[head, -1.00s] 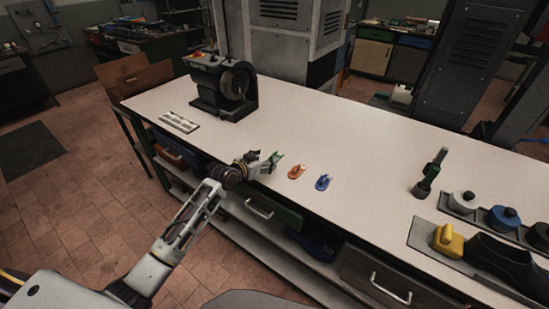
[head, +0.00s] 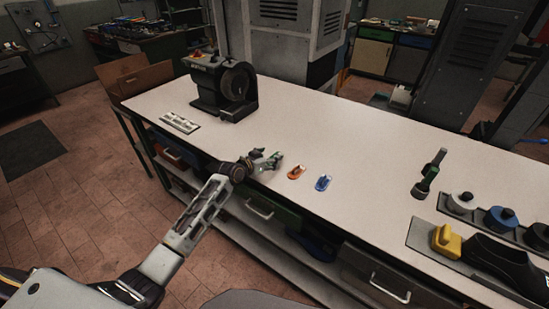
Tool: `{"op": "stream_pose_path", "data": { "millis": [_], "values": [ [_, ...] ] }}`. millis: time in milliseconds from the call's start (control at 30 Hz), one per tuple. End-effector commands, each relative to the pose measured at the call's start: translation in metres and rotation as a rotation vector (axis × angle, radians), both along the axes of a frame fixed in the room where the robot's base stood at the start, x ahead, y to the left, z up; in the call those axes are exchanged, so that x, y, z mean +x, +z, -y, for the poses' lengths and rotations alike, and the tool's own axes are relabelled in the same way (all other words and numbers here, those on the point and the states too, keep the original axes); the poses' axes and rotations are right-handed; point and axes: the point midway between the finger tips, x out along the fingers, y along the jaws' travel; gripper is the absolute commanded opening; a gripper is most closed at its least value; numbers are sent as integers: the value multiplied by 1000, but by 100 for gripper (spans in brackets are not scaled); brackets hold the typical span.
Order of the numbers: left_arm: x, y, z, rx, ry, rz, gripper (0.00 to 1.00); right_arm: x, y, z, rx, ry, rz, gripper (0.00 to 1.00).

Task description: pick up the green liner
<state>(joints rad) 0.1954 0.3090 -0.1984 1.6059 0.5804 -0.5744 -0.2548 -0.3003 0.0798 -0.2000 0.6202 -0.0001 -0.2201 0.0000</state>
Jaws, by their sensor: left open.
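My left gripper (head: 272,161) is low over the front part of the white bench, its fingers apart. A small bit of the green liner (head: 275,155) shows at the fingers; the gripper hides most of it, and I cannot tell whether they touch. An orange liner (head: 296,172) and a blue liner (head: 323,182) lie on the bench just to the right of the gripper. My right gripper is not in view.
A dark grinder-like machine (head: 224,88) and a pale slotted plate (head: 180,122) are at the bench's left end. The bench (head: 350,135) middle is clear.

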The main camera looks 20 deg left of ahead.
Motion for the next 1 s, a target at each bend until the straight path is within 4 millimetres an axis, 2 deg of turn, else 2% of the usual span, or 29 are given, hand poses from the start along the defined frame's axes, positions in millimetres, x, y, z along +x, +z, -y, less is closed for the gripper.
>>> {"op": "stream_pose_path", "data": {
  "millis": [300, 833, 1000],
  "values": [
    [16, -7, 6, 0, 0, 1, 66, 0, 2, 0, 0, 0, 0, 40],
    [17, -8, 6, 0, 0, 0, 66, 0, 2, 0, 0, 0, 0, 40],
    [17, -8, 6, 0, 0, 0, 46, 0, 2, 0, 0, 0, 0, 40]
  ]
}}
